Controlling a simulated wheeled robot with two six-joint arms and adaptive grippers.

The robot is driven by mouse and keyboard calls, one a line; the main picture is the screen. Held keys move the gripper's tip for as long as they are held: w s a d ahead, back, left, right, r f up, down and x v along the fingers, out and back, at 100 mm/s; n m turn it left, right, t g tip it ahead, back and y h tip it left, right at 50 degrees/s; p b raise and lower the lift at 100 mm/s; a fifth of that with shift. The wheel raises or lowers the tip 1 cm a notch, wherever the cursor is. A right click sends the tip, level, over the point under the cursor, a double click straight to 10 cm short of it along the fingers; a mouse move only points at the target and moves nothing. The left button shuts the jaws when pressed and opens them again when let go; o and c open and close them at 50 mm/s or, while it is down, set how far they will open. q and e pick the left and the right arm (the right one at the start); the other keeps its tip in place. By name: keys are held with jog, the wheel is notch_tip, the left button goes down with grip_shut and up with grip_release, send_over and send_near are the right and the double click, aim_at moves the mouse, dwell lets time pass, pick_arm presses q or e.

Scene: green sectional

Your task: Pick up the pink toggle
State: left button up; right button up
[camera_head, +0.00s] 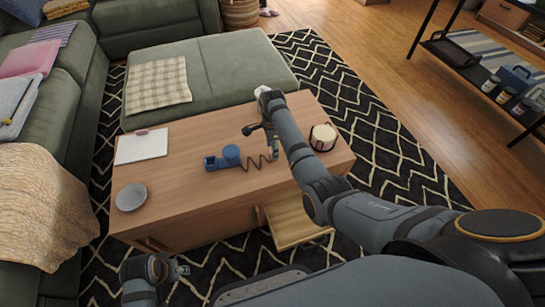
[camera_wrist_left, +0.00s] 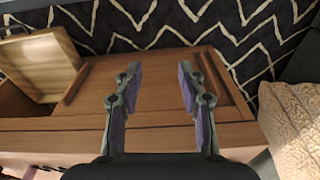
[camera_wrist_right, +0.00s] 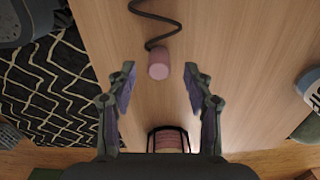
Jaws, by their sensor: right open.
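The pink toggle (camera_wrist_right: 159,63) is a short pink cylinder at the end of a dark wavy cord (camera_wrist_right: 150,20). In the right wrist view it lies over the wooden tabletop, just ahead of and between the fingertips. My right gripper (camera_wrist_right: 159,74) is open and empty, its fingers apart on either side of the line to the toggle. In the head view the right gripper (camera_head: 262,140) hangs over the table, and I cannot make out the toggle clearly there. My left gripper (camera_head: 182,269) is low in front of the table. In the left wrist view it (camera_wrist_left: 158,85) is open and empty.
The wooden table (camera_head: 190,195) also holds a blue device (camera_head: 229,157), a grey bowl (camera_head: 131,197), a white pad (camera_head: 141,147) and a dark-framed round holder (camera_head: 323,138). A drawer (camera_head: 292,222) stands open at the front. The green sectional (camera_head: 225,65) adjoins the table's far side.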

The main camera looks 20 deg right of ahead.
notch_tip(320, 180, down, 3)
jog(key=shift+s+r+b, duration=0.1)
jog(key=shift+b, duration=0.35)
jog(key=shift+f, duration=0.2)
jog(key=c, duration=1)
pick_arm(q)
jog(key=r, duration=0.2)
jog(key=d+r, duration=0.1)
jog(key=shift+s+r, duration=0.15)
jog(key=shift+s, duration=0.1)
pick_arm(e)
jog(key=shift+c, duration=0.2)
jog(key=shift+r, duration=0.1)
